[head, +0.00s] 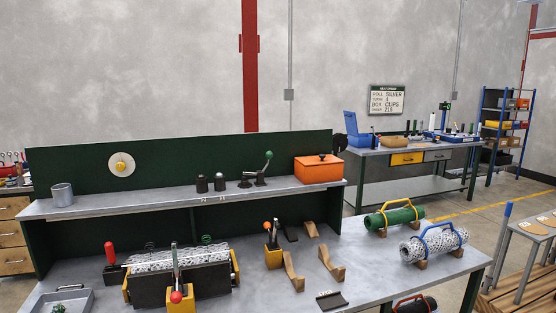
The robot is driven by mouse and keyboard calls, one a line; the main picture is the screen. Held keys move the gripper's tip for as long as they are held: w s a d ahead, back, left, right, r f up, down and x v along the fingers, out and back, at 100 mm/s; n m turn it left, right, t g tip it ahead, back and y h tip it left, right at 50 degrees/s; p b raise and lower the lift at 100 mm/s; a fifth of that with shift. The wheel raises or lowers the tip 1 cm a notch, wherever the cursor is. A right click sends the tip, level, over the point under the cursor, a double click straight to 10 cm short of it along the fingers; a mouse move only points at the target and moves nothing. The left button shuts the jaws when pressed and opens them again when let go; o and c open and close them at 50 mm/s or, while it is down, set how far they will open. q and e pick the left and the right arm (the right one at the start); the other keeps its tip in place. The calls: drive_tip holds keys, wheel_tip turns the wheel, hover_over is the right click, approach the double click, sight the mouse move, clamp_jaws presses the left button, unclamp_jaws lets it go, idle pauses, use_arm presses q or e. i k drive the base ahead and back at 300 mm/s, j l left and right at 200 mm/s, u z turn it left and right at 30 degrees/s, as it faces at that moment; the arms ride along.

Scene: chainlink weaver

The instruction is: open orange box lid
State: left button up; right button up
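The orange box (318,172) sits at the right end of the raised shelf at the back of the workbench. Its lid (318,160) is on and looks closed, with a small dark knob (322,156) on top. Neither of my grippers shows in the head view, and nothing touches the box.
The shelf (130,203) also bears a grey cup (62,194), dark cylinders and a green-knobbed lever (262,172). Below on the bench are a weaving fixture (180,276), wooden cradles (330,264) and rolls of green (394,217) and silver mesh (434,241). A second bench (420,148) stands behind right.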

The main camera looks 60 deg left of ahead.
sight(322, 159)
drive_tip(key=u, duration=1.6)
drive_tip(key=i+l+u, duration=0.1)
